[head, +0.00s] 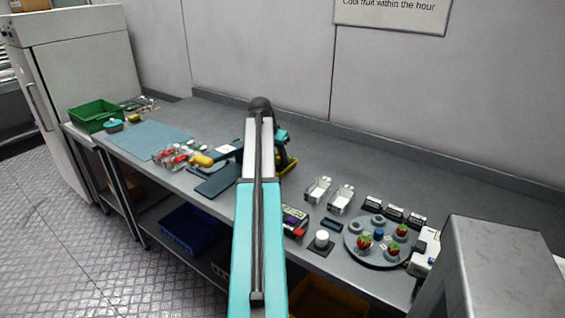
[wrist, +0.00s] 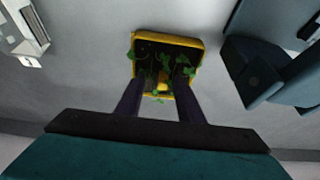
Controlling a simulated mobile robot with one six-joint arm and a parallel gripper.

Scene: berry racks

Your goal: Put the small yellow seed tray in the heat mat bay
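The small yellow seed tray (wrist: 168,40) holds dark soil and green seedlings and sits on the grey worktop in the wrist view. In the head view a yellow edge (head: 288,168) shows just right of my arm; most of it is hidden. My gripper (wrist: 160,76) points at the tray, its two dark fingers apart and their tips over its near part. A small yellow piece shows between the fingers; I cannot tell whether they touch it. I cannot tell which thing is the heat mat bay.
A dark teal device (wrist: 255,75) stands close right of the tray. A pale blue mat (head: 148,139) and a green crate (head: 95,116) lie at the left. A round grey turntable (head: 370,255) with strawberries and white punnets (head: 341,198) are at the right. The worktop's back strip is clear.

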